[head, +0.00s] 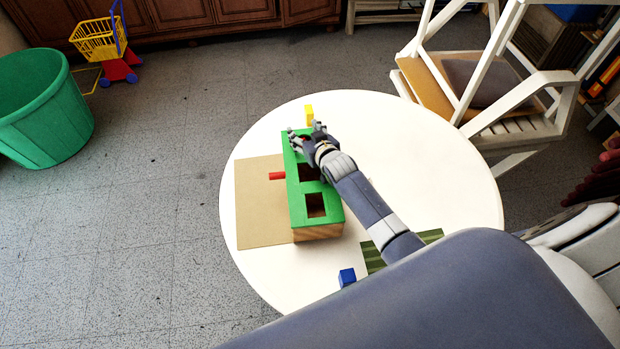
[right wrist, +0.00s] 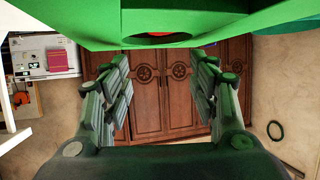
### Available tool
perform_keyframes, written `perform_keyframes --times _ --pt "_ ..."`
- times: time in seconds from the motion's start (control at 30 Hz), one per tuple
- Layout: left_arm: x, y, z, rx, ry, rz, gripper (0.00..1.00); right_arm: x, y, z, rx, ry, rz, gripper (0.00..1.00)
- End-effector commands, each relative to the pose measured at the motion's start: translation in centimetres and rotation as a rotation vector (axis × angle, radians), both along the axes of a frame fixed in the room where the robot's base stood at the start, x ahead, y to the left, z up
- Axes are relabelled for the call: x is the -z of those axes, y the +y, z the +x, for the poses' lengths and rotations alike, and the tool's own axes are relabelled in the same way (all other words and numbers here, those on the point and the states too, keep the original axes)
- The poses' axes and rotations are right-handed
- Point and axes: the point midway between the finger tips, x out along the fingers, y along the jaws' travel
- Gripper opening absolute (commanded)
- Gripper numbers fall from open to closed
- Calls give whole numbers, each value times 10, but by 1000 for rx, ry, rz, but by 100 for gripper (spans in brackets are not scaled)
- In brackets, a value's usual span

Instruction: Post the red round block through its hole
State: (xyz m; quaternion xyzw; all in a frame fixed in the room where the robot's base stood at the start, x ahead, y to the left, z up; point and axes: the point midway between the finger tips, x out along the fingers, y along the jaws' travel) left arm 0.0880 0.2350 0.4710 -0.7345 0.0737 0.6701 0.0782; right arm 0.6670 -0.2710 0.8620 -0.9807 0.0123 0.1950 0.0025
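A box with a green top (head: 293,191) and wooden sides stands on the round white table. Its top has square openings in the middle and at the near end. At the far end, something red and rounded (right wrist: 158,39) shows in the green top in the right wrist view, mostly hidden; it looks like the red round block in its hole. My right gripper (head: 304,133) is over this far end, its fingers apart. In the right wrist view nothing is between its fingers (right wrist: 163,95). A red peg (head: 277,176) sticks out left of the box. My left gripper is out of view.
A tan board (head: 257,215) lies left of the box. A yellow block (head: 309,113) stands behind it; a blue cube (head: 346,277) and a green striped thing (head: 431,236) are near the front. The table's right side (head: 440,160) is clear. A white chair (head: 500,110) stands beyond.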

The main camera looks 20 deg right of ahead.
Motion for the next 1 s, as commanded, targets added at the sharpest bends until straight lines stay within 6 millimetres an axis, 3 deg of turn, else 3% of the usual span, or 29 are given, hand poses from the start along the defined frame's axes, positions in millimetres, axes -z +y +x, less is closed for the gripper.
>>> perform_keyframes --times 0.37,1.0 --pt "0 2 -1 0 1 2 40 -3 0 -9 0 0 0 55" --pt "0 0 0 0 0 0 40 -39 2 -97 0 0 0 55"
